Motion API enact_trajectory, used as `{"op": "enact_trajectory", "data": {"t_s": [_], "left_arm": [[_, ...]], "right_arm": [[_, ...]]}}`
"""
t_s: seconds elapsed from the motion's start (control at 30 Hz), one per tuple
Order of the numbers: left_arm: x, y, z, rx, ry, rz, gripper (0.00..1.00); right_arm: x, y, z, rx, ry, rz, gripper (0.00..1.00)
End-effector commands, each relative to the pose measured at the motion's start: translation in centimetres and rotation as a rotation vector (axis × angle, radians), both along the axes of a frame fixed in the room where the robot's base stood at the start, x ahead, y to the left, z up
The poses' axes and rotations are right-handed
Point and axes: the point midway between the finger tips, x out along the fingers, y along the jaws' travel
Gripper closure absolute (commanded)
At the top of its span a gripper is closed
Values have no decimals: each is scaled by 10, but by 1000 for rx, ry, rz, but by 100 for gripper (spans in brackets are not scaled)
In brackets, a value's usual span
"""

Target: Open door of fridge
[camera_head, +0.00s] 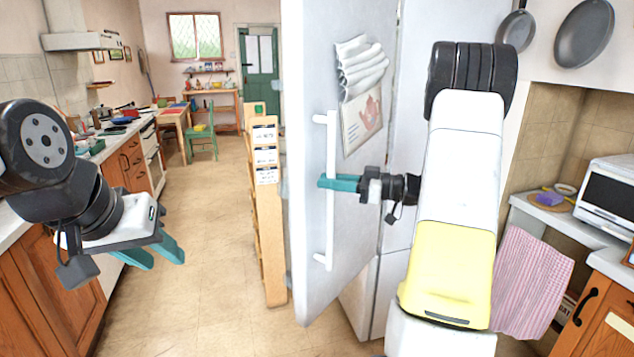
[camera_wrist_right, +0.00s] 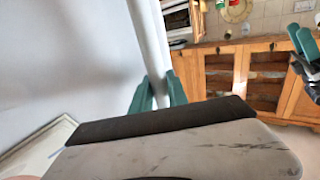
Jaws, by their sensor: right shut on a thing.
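The fridge door (camera_head: 308,80) is white and stands swung out from the fridge body (camera_head: 425,60) in the head view, with a gap between them. Its long white vertical handle (camera_head: 331,235) is on the door's face near the left edge. My right gripper (camera_head: 338,183) is shut on the handle at about mid-height. In the right wrist view the teal fingers (camera_wrist_right: 157,92) are on either side of the white handle bar (camera_wrist_right: 150,45). My left gripper (camera_head: 158,252) hangs at the left of the head view, away from the fridge, its teal fingers apart and nothing between them.
A wooden rack (camera_head: 266,220) stands just left of the door's edge. Wooden counters (camera_head: 35,285) line the left wall. A microwave (camera_head: 608,195) and a pink towel (camera_head: 530,280) are at the right. The floor (camera_head: 205,230) in the middle is clear.

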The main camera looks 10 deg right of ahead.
Motion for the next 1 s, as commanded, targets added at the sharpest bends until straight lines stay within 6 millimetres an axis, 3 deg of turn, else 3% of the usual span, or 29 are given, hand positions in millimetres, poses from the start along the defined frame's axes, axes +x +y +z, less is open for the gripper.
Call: {"op": "enact_trajectory", "data": {"t_s": [0.03, 0.1, 0.13, 0.47, 1.0], "left_arm": [[0, 0, 0, 0, 0, 0, 64], [0, 0, 0, 0, 0, 0, 64], [0, 0, 0, 0, 0, 0, 64], [0, 0, 0, 0, 0, 0, 64], [0, 0, 0, 0, 0, 0, 64]], "right_arm": [[0, 0, 0, 0, 1, -2, 75], [0, -1, 0, 0, 1, -2, 61], [0, -1, 0, 0, 1, -2, 59], [-1, -3, 0, -1, 0, -2, 59], [-33, -68, 0, 0, 1, -2, 59]]}}
